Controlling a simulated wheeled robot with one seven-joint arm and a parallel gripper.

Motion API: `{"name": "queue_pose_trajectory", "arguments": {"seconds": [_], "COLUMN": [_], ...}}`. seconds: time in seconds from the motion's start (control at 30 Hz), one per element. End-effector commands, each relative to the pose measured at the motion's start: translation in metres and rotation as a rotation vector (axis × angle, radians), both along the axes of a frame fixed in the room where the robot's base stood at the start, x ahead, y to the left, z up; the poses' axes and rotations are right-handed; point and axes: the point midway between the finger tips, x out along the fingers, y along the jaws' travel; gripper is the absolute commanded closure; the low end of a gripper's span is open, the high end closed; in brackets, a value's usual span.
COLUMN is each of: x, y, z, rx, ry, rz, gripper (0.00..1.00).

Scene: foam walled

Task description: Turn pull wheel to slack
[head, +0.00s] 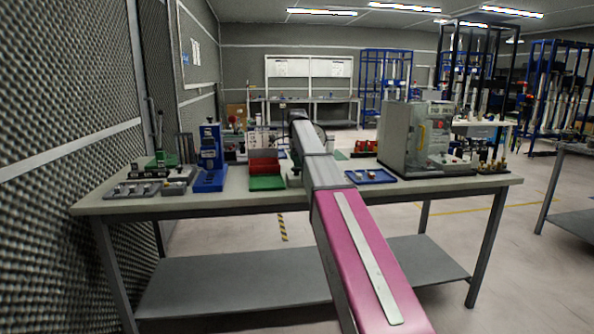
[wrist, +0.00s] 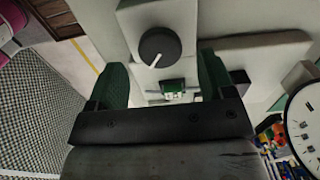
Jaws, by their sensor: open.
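In the wrist view, a round black knob (wrist: 160,44) with a white pointer line sits on a pale block; it is the only wheel-like part I see close up. Its line points down and slightly left in the picture. No label saying slack is legible. My gripper (wrist: 163,76) is open, with its two green-padded fingers spread apart. The knob shows between and just above the fingertips in the picture, with no visible contact. A small green part (wrist: 173,86) shows between the fingers. In the head view, my arm hides the gripper and the knob.
A white-faced dial (wrist: 307,126) is at the right of the wrist view. The workbench (head: 240,200) carries a blue fixture (head: 209,158), a red and green bin (head: 265,168), a blue tray (head: 370,176) and a grey machine (head: 396,140).

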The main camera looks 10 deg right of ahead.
Motion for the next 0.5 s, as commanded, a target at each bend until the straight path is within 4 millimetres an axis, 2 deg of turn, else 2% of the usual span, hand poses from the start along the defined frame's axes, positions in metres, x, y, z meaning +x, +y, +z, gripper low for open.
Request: {"name": "queue_pose_trajectory", "arguments": {"seconds": [0.03, 0.2, 0.5], "x": [-0.001, -0.001, 0.0], "y": [0.0, 0.0, 0.0], "z": [-0.01, -0.031, -0.042], "rx": [0.0, 0.0, 0.0], "ry": [0.002, 0.0, 0.0], "rz": [0.0, 0.001, 0.001], "gripper": [0.25, 0.25, 0.25]}}
